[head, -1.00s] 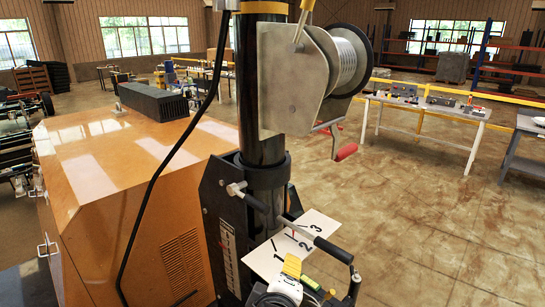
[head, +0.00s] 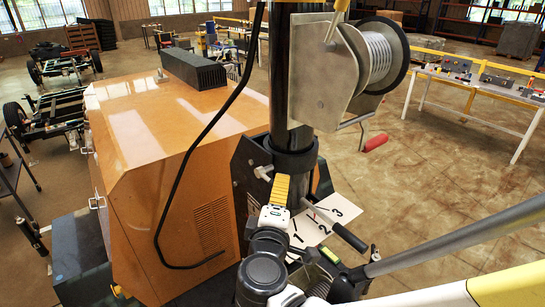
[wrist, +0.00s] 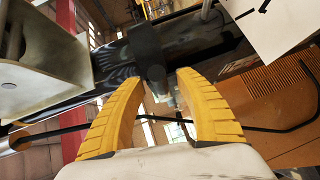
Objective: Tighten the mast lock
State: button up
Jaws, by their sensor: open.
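The mast lock appears to be the grey T-handled screw (head: 264,172) on the left side of the black collar (head: 292,157) around the mast (head: 290,85). My gripper (head: 283,178) has yellow fingers and a white body. It is just below the collar and close to the right of the T-handle in the head view; contact cannot be told. In the wrist view my gripper (wrist: 160,80) is open, its fingertips pointing at the collar (wrist: 148,52). A small grey part shows between the fingers, possibly the lock. Nothing is visibly held.
A winch (head: 345,75) with a red-gripped crank (head: 375,143) is on the mast above. A white card (head: 325,222) numbered 1 to 3 and a black-gripped lever (head: 350,237) lie right of my gripper. The orange cabinet (head: 165,150) and a black cable (head: 190,150) are left.

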jog(key=shift+w+d+f, duration=0.1)
jog(key=shift+w, duration=0.45)
jog(key=shift+c, duration=0.2)
grip_shut()
jog(key=shift+s, duration=0.1)
